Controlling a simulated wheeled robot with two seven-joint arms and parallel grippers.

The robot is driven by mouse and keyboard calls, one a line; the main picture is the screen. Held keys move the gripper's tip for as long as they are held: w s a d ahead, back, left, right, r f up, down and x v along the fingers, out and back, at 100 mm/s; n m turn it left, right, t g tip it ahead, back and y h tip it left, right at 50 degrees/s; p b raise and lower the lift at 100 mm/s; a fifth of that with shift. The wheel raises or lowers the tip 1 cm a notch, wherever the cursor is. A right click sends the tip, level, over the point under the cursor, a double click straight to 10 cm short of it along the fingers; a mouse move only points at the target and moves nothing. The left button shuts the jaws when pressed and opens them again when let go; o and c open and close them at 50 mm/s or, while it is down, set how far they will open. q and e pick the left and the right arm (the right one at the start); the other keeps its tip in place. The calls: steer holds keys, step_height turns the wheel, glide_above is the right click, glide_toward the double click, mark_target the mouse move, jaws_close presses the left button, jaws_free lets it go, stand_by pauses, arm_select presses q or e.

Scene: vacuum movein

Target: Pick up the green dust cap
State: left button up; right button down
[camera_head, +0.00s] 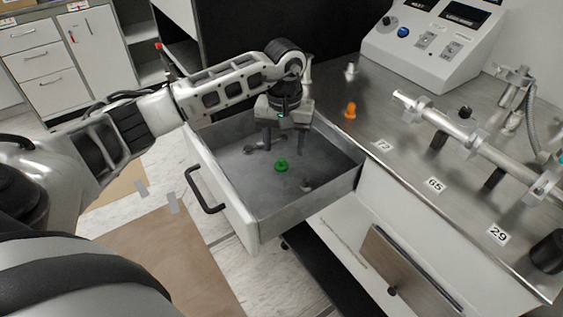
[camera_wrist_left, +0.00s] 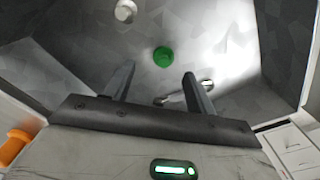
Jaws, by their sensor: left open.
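The green dust cap (camera_head: 281,164) lies on the floor of the open metal drawer (camera_head: 240,208). In the left wrist view the green dust cap (camera_wrist_left: 163,57) shows just beyond the fingertips, roughly centred between the two fingers. My left gripper (camera_head: 285,148) points down into the drawer, open and empty, a little behind the cap in the head view. It also shows in the left wrist view (camera_wrist_left: 158,72), with clear space between the fingers. My right gripper is not in view.
A small grey piece (camera_head: 306,185) and a metal part (camera_head: 262,142) also lie in the drawer. Drawer walls surround the gripper. An orange cap (camera_head: 350,110) stands on the metal bench (camera_head: 400,150), near a pipe assembly (camera_head: 450,126) and a control box (camera_head: 430,45).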

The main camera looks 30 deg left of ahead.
mark_target(282, 159)
arm_select(q)
steer(key=f, duration=0.4)
steer(key=shift+a+f, duration=0.3)
steer(key=shift+c, duration=0.4)
steer(key=c, duration=1.1)
steer(key=shift+r, duration=0.15)
